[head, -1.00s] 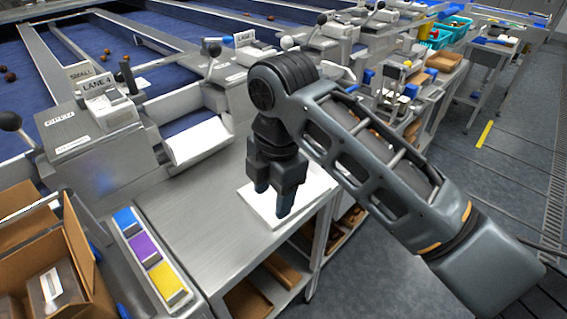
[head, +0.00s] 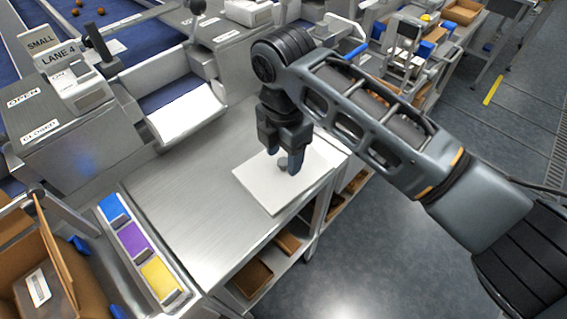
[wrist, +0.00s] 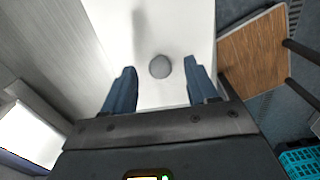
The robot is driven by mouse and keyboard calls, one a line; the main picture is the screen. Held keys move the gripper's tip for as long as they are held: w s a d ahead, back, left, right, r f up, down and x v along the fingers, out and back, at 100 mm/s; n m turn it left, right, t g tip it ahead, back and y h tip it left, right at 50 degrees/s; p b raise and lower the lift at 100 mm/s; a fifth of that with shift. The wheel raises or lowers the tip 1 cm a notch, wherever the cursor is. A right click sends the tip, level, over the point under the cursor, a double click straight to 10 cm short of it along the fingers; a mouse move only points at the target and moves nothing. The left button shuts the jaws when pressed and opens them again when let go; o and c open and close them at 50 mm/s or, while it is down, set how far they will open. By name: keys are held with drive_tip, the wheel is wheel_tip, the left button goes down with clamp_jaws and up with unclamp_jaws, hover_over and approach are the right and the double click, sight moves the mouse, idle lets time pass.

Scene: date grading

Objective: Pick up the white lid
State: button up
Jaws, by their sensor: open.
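The white lid (head: 268,188) is a flat square panel lying on the metal bench top (head: 190,215) near its right edge. It has a small round grey knob (wrist: 160,66) in its middle. My gripper (head: 284,163) is above the lid with its blue fingers pointing down. In the wrist view my gripper (wrist: 157,88) is open, with the knob between and just beyond the fingertips. The knob shows partly between the fingers in the head view (head: 284,164). I cannot tell how far the fingertips are above the lid.
A tray of blue, purple and yellow blocks (head: 133,240) lies along the bench's left side. A cardboard box (head: 60,262) stands at the lower left. The lane machine with a white chute (head: 187,118) is behind. The bench between is clear.

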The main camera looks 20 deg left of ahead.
drive_tip(key=shift+f, duration=0.5)
clamp_jaws()
idle(0.3)
